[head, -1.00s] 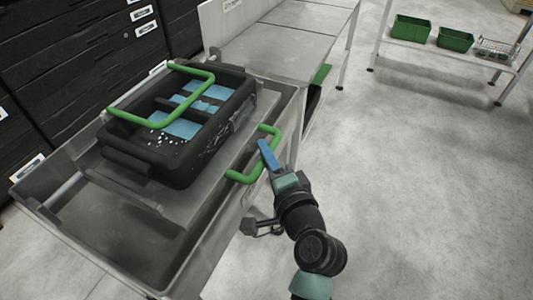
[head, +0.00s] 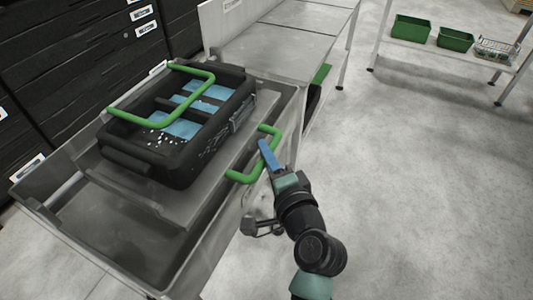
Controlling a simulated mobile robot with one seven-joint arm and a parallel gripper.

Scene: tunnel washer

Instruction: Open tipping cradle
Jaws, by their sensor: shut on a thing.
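The tipping cradle (head: 262,108) is a grey metal plate inside a grey metal trough (head: 105,262). A green U-shaped handle (head: 240,177) stands out from the cradle's right side. My gripper (head: 266,152), with blue fingers, is shut on the middle of this handle. A black crate (head: 178,172) with its own raised green handle (head: 150,122) sits on the cradle. Blue pieces and small white bits show in the crate. My fingers hide part of the green handle.
A grey metal table (head: 270,48) adjoins the trough at the back. Black drawer cabinets (head: 75,60) stand at the left. A low rack at the back right holds green bins (head: 411,28) and a wire basket (head: 496,47). The floor at right is clear.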

